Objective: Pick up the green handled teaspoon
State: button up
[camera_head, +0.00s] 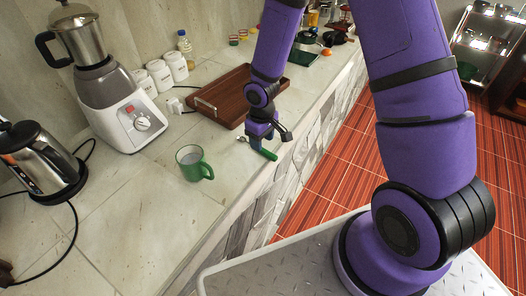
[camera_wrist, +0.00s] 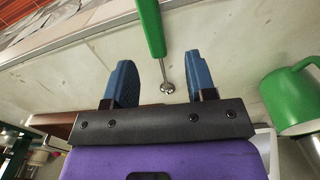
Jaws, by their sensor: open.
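The green handled teaspoon lies on the stone counter near its front edge. In the wrist view its green handle (camera_wrist: 150,27) points up and its metal bowl end (camera_wrist: 167,87) lies between my fingertips in the picture. In the head view the green handle (camera_head: 264,153) shows just below my gripper (camera_head: 262,133). My gripper also shows in the wrist view (camera_wrist: 158,82), with its two blue fingers wide apart and nothing held. I cannot tell how high the fingers are above the spoon.
A green mug (camera_head: 192,166) stands left of the spoon, and also shows in the wrist view (camera_wrist: 288,100). A wooden tray (camera_head: 222,94) lies behind my gripper. A blender (camera_head: 125,115) and a kettle (camera_head: 40,160) stand at the left. The counter left of the mug is clear.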

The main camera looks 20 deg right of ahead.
aim_at(263, 149)
jog(key=shift+w+d+f, duration=0.1)
jog(key=shift+f, duration=0.95)
jog(key=shift+d+f, duration=0.1)
jog(key=shift+f, duration=0.95)
grip_shut()
jog(key=shift+r, duration=0.15)
